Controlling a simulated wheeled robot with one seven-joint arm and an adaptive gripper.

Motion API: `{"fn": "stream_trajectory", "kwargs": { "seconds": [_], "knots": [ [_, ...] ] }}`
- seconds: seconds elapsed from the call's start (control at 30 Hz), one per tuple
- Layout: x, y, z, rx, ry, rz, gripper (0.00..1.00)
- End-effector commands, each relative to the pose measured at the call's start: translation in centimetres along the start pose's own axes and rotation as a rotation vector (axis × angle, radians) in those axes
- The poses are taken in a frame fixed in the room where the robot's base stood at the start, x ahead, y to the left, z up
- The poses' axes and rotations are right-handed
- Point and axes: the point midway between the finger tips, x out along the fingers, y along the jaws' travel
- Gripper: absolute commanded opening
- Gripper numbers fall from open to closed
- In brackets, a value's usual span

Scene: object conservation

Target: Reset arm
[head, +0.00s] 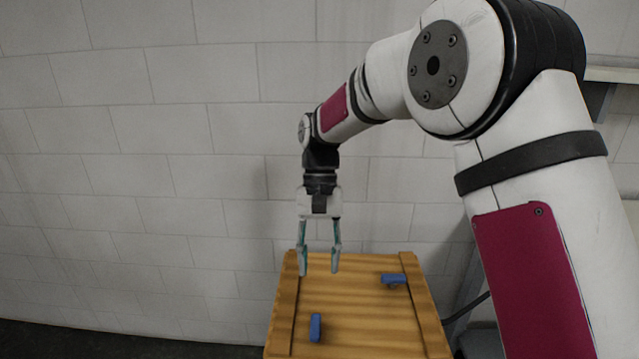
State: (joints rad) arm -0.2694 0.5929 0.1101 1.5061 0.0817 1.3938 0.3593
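My gripper (319,268) hangs pointing down at the end of my arm, above the far left part of a wooden table (355,297). Its two teal-edged fingers are apart, with nothing visible between them. My arm comes in from the right side of the picture and bends over toward the table. The fingertips appear to be above the tabletop, but the exact height is hard to tell.
A blue object (315,327) lies on the near left part of the table. Another blue object (393,279) lies at the far right. The table middle is clear. A pale block wall (150,150) stands behind. A shelf (612,75) is at the upper right.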

Motion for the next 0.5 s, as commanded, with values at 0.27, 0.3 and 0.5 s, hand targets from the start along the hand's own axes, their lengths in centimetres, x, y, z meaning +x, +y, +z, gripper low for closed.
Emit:
{"fn": "stream_trajectory", "kwargs": {
  "seconds": [0.27, 0.3, 0.5],
  "knots": [
    [-5.7, 5.4, 6.3, -0.007, 0.162, -0.019, 0.38],
    [-6.3, 6.3, 7.5, -0.009, 0.187, -0.021, 0.38],
    [-8.3, 10.4, 13.2, -0.012, 0.313, -0.026, 0.38]
  ]
}}
